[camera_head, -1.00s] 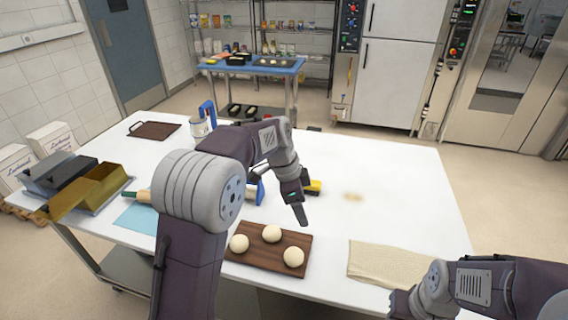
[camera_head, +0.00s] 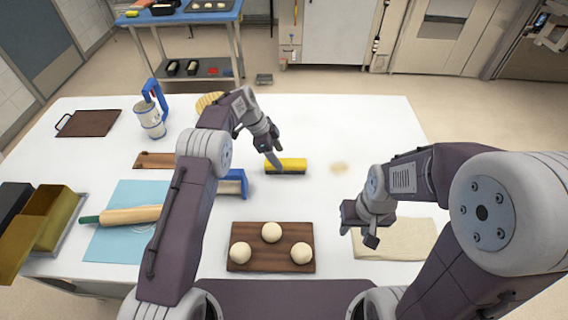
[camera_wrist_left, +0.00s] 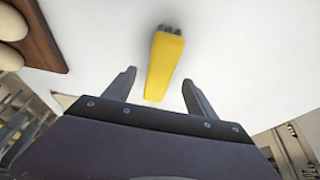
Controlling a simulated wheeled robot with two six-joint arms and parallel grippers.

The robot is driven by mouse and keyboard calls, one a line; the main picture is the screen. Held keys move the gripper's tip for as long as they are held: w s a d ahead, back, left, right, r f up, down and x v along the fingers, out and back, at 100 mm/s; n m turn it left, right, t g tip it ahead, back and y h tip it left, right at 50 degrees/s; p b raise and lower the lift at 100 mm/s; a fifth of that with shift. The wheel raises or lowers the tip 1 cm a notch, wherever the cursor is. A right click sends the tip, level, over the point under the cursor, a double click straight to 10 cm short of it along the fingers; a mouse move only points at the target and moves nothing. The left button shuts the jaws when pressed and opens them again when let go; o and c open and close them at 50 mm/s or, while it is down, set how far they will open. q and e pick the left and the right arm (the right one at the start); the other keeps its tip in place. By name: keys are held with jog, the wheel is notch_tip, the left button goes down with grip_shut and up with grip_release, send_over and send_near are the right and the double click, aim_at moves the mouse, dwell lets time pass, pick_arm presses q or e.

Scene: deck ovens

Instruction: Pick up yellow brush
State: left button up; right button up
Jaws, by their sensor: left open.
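The yellow brush (camera_head: 292,165) lies on the white table, with dark bristles along its near side. In the left wrist view the brush (camera_wrist_left: 164,66) lies ahead of my left gripper (camera_wrist_left: 158,88), its near end in line with the gap between the fingers. My left gripper (camera_head: 275,160) is open and empty, at the left end of the brush in the head view. I cannot tell its height above the table. My right gripper (camera_head: 358,232) is over the right side of the table, near the cloth, with nothing seen in it; its jaw gap is not clear.
A dark board with dough balls (camera_head: 270,262) lies in front of the brush. A blue-handled scraper (camera_head: 236,184), a rolling pin (camera_head: 130,215) on a blue mat and a jug (camera_head: 150,120) are to the left. A cloth (camera_head: 400,245) lies right. Table beyond the brush is clear.

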aim_at(285, 161)
pick_arm(q)
jog(key=shift+s+d+f+p, duration=0.2)
jog(key=shift+d+f+p, duration=0.6)
jog(key=shift+d, duration=0.2)
jog(key=x, duration=0.2)
jog(key=shift+w+f, duration=0.15)
jog(key=shift+f, duration=0.2)
jog(key=shift+w+f, duration=0.15)
jog(key=shift+f, duration=0.1)
jog(key=shift+r, duration=0.1)
jog(key=c, duration=0.6)
grip_shut()
